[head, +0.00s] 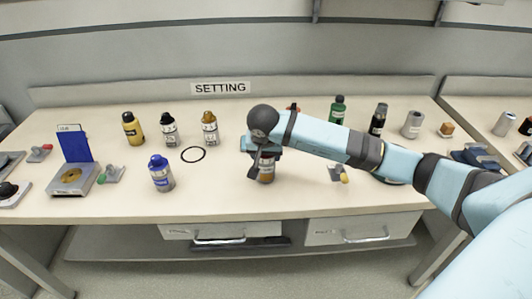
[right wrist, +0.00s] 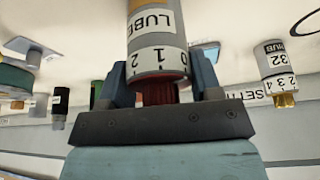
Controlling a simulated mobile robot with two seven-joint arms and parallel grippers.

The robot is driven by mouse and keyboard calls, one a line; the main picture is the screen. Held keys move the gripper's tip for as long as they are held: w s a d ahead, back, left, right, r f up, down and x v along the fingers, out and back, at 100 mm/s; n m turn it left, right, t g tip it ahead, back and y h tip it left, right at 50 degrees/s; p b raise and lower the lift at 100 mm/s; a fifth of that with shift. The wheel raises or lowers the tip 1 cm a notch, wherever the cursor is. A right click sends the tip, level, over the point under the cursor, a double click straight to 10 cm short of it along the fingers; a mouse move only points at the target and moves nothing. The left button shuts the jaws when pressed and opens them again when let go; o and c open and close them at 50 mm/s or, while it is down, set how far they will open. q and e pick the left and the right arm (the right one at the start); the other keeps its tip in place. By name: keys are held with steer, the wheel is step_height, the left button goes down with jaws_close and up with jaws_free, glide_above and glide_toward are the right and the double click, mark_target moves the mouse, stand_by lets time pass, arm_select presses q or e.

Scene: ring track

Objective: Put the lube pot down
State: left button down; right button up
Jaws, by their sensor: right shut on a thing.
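The lube pot (head: 266,174) is a grey cylinder with an orange-brown band, near the middle of the bench top (head: 222,196) in the head view. My right gripper (head: 264,152) is above it, shut on its upper end. In the right wrist view the pot (right wrist: 157,28) shows a white "LUBE" label, a number scale and a dark red cap between the fingers (right wrist: 158,92). The pot looks upright and at or just above the bench; I cannot tell whether its base touches. The gripper hides its top in the head view. My left gripper is out of view.
Several bottles, including a green one (head: 338,109), stand behind. A small clamp-like part (head: 340,174) is to the right. Bare bench lies in front and between the blue-capped bottle and the pot.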

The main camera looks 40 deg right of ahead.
steer(key=shift+r, duration=0.1)
steer(key=o, duration=1)
steer(key=shift+f, duration=0.2)
